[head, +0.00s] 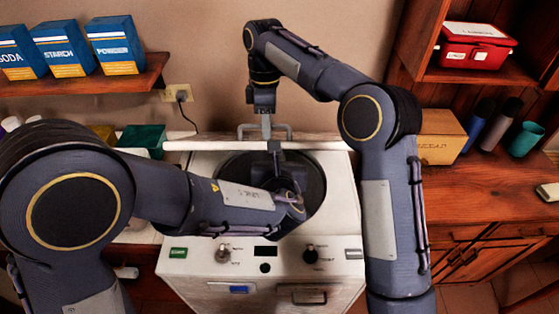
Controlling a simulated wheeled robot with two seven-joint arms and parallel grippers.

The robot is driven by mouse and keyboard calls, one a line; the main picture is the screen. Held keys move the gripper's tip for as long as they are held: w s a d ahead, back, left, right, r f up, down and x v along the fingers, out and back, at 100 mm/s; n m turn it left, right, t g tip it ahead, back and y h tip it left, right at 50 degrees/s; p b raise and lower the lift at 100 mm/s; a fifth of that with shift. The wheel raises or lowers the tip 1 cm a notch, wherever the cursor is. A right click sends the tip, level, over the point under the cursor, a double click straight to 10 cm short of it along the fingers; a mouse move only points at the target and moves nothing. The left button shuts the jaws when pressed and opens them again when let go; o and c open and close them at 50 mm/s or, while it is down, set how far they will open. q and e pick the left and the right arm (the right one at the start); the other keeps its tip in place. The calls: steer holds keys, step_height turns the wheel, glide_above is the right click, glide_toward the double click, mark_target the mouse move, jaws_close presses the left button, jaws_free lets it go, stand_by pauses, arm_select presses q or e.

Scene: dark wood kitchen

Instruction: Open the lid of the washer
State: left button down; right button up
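The white washer (190,268) stands in the middle, with knobs and a small dark display on its front panel. Its lid (205,145) shows as a thin white edge at the back, raised and seen nearly edge-on. The dark round opening (230,172) of the drum is uncovered below it. My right gripper (265,134) is just at the back of the lid's top edge, its fingers spread apart; contact with the lid cannot be told. My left arm reaches across the opening; its gripper (275,152) is small and partly hidden near the lid, its finger state unclear.
A shelf (150,75) with blue boxes is on the wall at left. A wooden counter (500,190) at right holds a box (440,135) and cups (527,138). A red case (475,47) sits on the shelf above. An outlet (178,95) with a cord is behind the washer.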

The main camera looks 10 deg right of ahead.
arm_select(q)
steer(key=shift+s, duration=0.15)
arm_select(e)
steer(key=shift+s+a+r, duration=0.15)
steer(key=shift+a+r, duration=0.05)
